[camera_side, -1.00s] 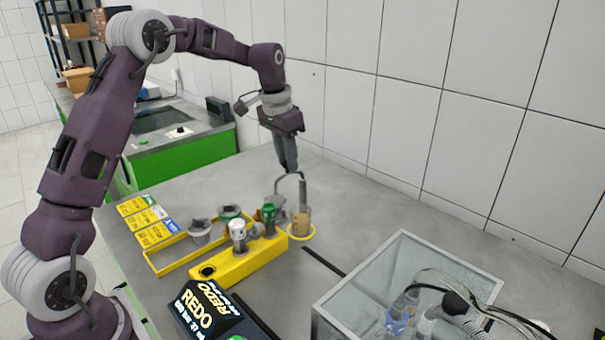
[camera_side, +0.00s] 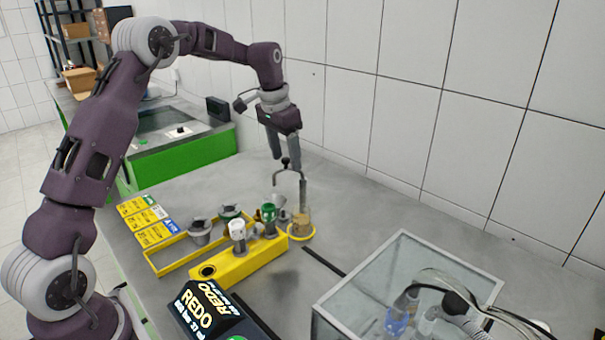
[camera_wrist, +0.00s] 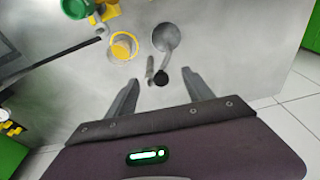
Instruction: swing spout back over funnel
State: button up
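The spout (camera_side: 303,192) is a thin grey post with a bent arm and a black knob (camera_side: 285,160) on top. Its post stands by the tan cup in a yellow ring, and its arm reaches left, with the end turned down. My gripper (camera_side: 284,165) is open and empty, pointing down just above the spout. In the wrist view the knob (camera_wrist: 161,78) lies between the two spread fingertips (camera_wrist: 161,74); contact cannot be told.
A yellow block (camera_side: 240,261) with white- and green-topped parts and a yellow tray frame (camera_side: 165,270) lie left of the spout. A clear glass box (camera_side: 340,310) with hoses stands at the front right. The lit REDO display (camera_side: 198,310) is in front. A tiled wall is behind.

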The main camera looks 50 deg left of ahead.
jog(key=shift+o, duration=0.6)
jog(key=shift+r, duration=3)
jog(key=s+d+r+t, duration=0.1)
jog(key=s+d+r, duration=0.35)
jog(key=s, duration=0.35)
jog(key=s+d+r+t, duration=0.1)
jog(key=s+d+r, duration=0.3)
jog(key=s+d, duration=0.3)
jog(key=s+d+f, duration=0.2)
jog(key=s+f, duration=0.1)
jog(key=s, duration=0.7)
jog(key=s+d+f+t, duration=0.1)
jog(key=s+d+f, duration=0.1)
jog(key=s, duration=0.8)
jog(key=shift+s+d+f+n+t, duration=0.15)
jog(key=shift+d+f+n+t, duration=0.2)
jog(key=shift+f, duration=0.35)
